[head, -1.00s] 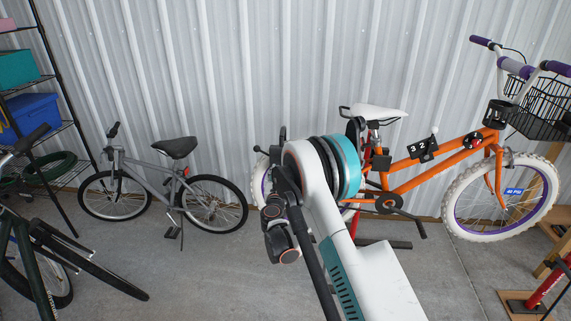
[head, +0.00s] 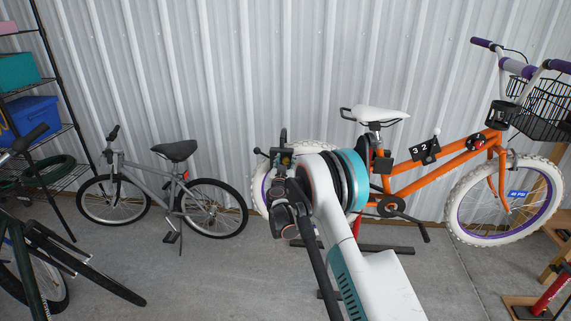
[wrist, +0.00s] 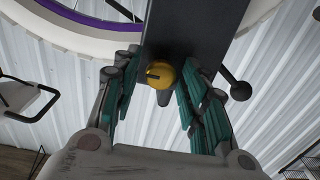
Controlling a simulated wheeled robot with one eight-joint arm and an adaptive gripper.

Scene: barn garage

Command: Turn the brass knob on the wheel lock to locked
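The brass knob (wrist: 161,74) is round and yellow, with a dark mark on its left side, in the wrist view. It sits on the dark housing of the wheel lock (wrist: 194,25). My gripper (wrist: 157,70) is open, with its teal-padded fingers on either side of the knob. The right finger is very near the knob; I cannot tell whether it touches. In the head view, the lock (head: 284,148) shows only in part beside the orange bike's rear wheel, and my gripper and arm hide much of it.
The orange bike (head: 433,165) stands against the corrugated wall. Its white tyre and purple rim (wrist: 80,18) are close to my gripper in the wrist view. A black ball-ended lever (wrist: 239,90) sticks out on the right. A grey bike (head: 160,185) stands left, with open floor between.

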